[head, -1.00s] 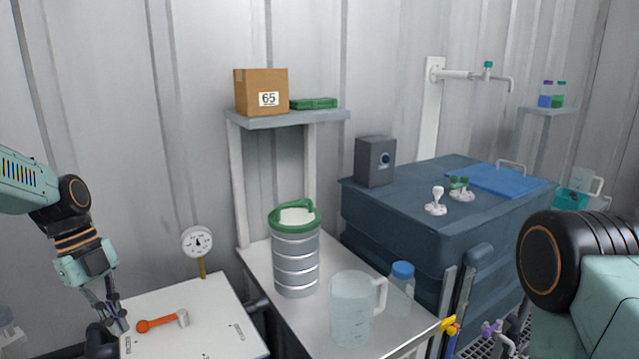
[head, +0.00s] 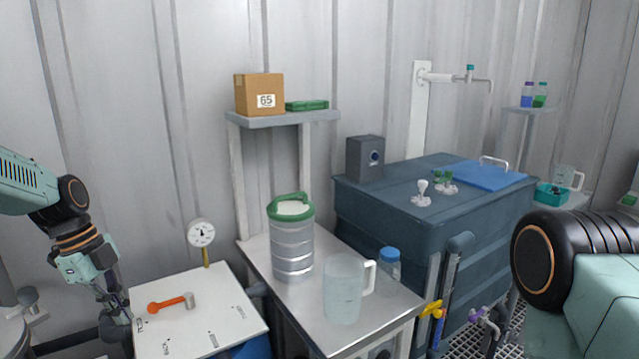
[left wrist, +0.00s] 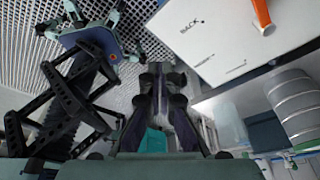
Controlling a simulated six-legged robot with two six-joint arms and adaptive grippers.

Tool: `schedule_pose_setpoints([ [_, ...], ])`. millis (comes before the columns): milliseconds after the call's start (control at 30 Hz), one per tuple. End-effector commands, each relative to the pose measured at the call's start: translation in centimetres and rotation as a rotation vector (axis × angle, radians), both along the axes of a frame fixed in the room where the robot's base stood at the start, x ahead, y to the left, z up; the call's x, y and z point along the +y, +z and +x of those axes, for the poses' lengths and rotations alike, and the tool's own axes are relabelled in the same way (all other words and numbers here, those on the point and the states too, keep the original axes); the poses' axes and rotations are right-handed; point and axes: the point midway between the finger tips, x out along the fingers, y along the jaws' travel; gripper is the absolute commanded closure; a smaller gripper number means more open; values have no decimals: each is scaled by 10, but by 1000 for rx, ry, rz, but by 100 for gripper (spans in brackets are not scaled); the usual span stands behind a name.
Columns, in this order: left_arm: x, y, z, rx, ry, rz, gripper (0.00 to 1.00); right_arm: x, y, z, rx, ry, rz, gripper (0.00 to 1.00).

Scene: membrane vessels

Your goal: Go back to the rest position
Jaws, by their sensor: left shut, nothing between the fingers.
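My left gripper (head: 121,312) is at the lower left of the head view, pointing down beside the left edge of a white board (head: 225,318). In the left wrist view its fingers (left wrist: 158,108) are together with nothing between them. An orange-handled tool (head: 170,304) with a grey head lies on the board, to the right of the gripper and apart from it. The board also shows at the upper right of the left wrist view (left wrist: 225,45), with the word BACK on it. My right arm shows at the right edge of the head view, but its gripper is out of view.
A round gauge (head: 201,233) stands behind the board. A steel bench (head: 300,312) holds a metal vessel with a green lid (head: 292,245), a clear jug (head: 343,292) and a blue-capped bottle (head: 388,272). A dark blue tank (head: 400,235) stands behind at the right.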

Motion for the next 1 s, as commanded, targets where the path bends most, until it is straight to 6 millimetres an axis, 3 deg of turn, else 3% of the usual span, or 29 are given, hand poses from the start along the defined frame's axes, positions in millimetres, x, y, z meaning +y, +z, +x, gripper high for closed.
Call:
schedule_pose_setpoints([
  [300, -11, -27, 28, -84, 504, 7, 100, 0, 0, 1, -1, 1, 0, 35],
  [567, -48, -87, 19, -104, 1032, -48, 100, 0, -3, 0, -1, 0, 0, 35],
  [767, -81, -147, -25, -75, 1408, -106, 100, 0, -7, 1, -1, 1, 0, 35],
  [867, -98, -179, -64, -44, 1583, -126, 100, 0, -9, 1, -1, 1, 0, 35],
  [1000, -120, -219, -140, 13, 1784, -116, 100, 0, -14, 0, -1, 0, 0, 35],
])
